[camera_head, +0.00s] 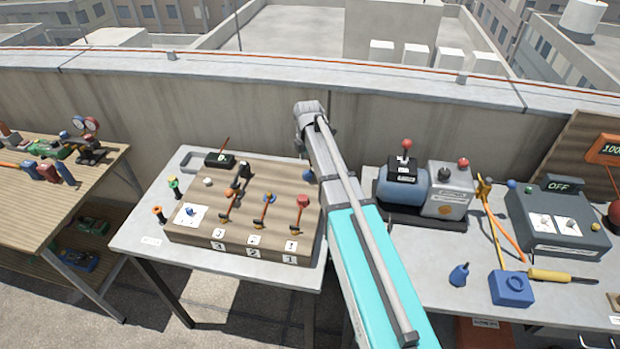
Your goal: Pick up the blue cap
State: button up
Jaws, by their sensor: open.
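I cannot tell for sure which thing is the blue cap. A small dark blue piece with a narrow tip (459,275) lies on the right table, left of a blue block with a round hole (512,288). A small blue ball-like piece (512,184) shows farther back on that table. A small blue knob-like piece (188,211) sits on a white plate on the middle table's wooden panel. My arm reaches up across the middle of the view, between the two tables. My gripper's fingers do not show.
The middle table (139,240) bears a wooden panel with levers (232,238). The right table (428,258) bears a compressor-like machine (404,190), a grey box marked OFF (556,222) and a yellow-handled tool (549,275). A left bench (22,207) holds gauges. A parapet (250,120) runs behind.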

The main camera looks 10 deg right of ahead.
aim_at(308, 173)
jog(key=shift+f, duration=0.1)
dwell(0.3)
jog(key=shift+s+a+f+b, duration=0.1)
jog(key=shift+a+f+b, duration=0.05)
jog(key=shift+f+b, duration=2.4)
jog(key=shift+r, duration=0.1)
jog(key=c, duration=0.9)
